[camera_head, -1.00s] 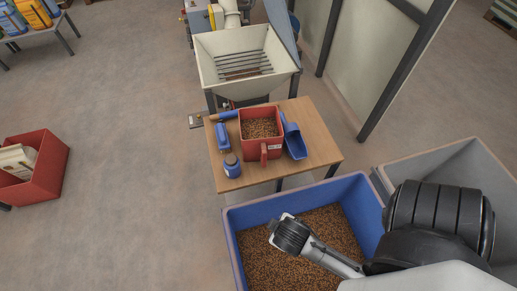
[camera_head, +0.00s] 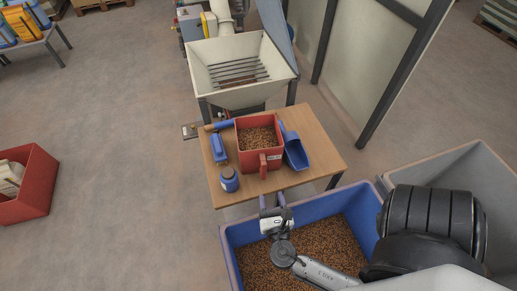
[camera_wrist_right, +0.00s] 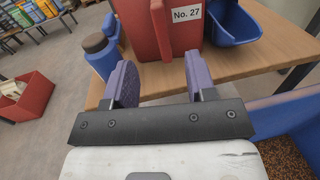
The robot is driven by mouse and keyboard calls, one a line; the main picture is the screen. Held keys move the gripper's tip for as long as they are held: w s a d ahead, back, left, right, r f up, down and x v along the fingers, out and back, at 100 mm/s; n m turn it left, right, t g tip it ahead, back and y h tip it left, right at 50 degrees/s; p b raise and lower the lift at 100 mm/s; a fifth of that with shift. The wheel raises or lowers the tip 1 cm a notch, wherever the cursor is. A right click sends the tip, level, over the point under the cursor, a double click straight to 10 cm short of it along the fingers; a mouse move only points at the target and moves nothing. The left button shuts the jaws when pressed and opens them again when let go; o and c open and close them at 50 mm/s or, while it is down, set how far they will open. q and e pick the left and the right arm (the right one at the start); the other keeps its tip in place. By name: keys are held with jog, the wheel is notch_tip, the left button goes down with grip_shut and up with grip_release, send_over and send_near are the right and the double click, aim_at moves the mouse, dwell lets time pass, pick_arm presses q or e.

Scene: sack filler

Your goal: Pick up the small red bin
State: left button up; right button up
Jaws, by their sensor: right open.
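The small red bin (camera_head: 272,156) stands upright on the wooden table in the head view, filled with brown pellets, its handle facing me. In the right wrist view the bin (camera_wrist_right: 190,48) carries a "No. 27" label, and its red handle shows between the fingers in the picture. My right gripper (camera_head: 272,201) is open and empty, at the table's near edge, short of the handle in the head view. In the wrist view its two purple-blue fingers (camera_wrist_right: 158,85) point toward the bin. My left gripper is not in view.
On the wooden table (camera_head: 318,151), a blue scoop (camera_head: 294,152) is right of the bin; a blue jar (camera_head: 229,180) and a blue tool (camera_head: 218,148) are left. A blue crate of pellets (camera_head: 232,258) is below my right arm. A hopper (camera_head: 210,62) stands behind.

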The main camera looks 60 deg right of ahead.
aim_at(264, 168)
jog(key=x, duration=1.3)
jog(key=shift+w+d+r+p, duration=0.15)
jog(key=shift+w+d+p, duration=0.05)
jog(key=shift+w+p, duration=0.15)
jog(key=shift+c, duration=0.2)
jog(key=shift+a, duration=0.1)
jog(key=shift+c, duration=0.7)
grip_shut()
